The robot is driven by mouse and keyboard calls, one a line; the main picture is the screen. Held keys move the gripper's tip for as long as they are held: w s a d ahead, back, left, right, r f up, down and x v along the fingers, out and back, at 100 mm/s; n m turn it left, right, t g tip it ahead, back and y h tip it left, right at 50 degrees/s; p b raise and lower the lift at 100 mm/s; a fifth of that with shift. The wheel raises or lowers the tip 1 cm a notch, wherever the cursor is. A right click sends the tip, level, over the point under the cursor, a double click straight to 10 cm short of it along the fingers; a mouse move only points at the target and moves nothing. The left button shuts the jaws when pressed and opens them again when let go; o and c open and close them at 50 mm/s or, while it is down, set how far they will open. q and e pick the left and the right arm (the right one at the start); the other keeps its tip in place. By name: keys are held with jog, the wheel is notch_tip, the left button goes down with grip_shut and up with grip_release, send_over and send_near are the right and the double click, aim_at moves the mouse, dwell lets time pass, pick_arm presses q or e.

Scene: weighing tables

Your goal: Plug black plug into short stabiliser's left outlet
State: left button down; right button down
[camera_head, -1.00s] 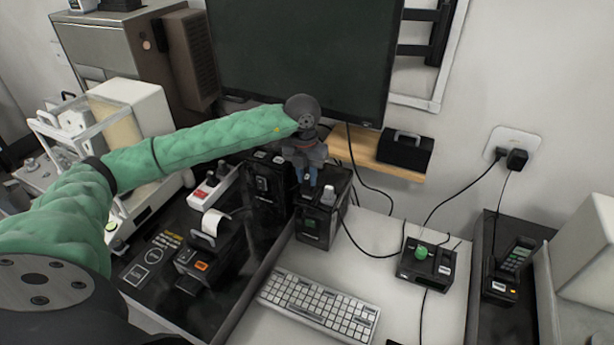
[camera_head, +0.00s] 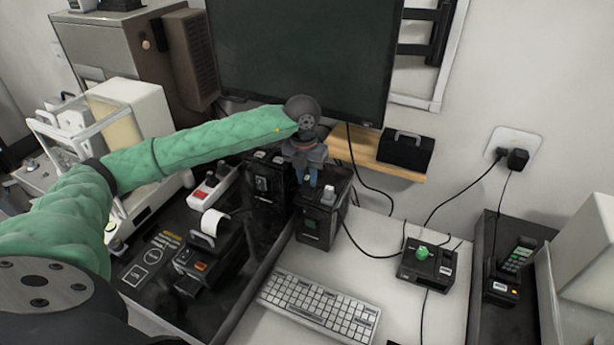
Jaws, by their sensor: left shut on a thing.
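The short stabiliser (camera_head: 318,225) is a black box at the table's back, right of a taller black box (camera_head: 262,185). A pale grey plug (camera_head: 328,196) stands on the right part of its top. My left gripper (camera_head: 309,182) points down, its blue fingertips at the left part of the stabiliser's top. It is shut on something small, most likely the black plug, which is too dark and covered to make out. The left outlet is hidden under the fingers, so I cannot tell whether the plug is seated. My right gripper is not in view.
A monitor (camera_head: 300,60) stands behind. A white keyboard (camera_head: 320,305) lies in front and a small black device with a green knob (camera_head: 422,253) lies to the right. A label printer (camera_head: 207,250) and a red-and-white strip (camera_head: 212,187) are at left. Cables run along the right.

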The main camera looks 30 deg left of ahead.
pick_arm(q)
jog(key=shift+f+b, duration=0.5)
jog(key=shift+f, duration=0.05)
jog(key=c, duration=0.6)
grip_release()
dwell(0.4)
jog(key=shift+a+r+p, duration=0.15)
jog(key=shift+r+p, duration=0.4)
jog(key=shift+r, duration=1.35)
jog(key=shift+a+r+p, duration=0.1)
jog(key=shift+r+p, duration=0.45)
jog(key=shift+r, duration=1.3)
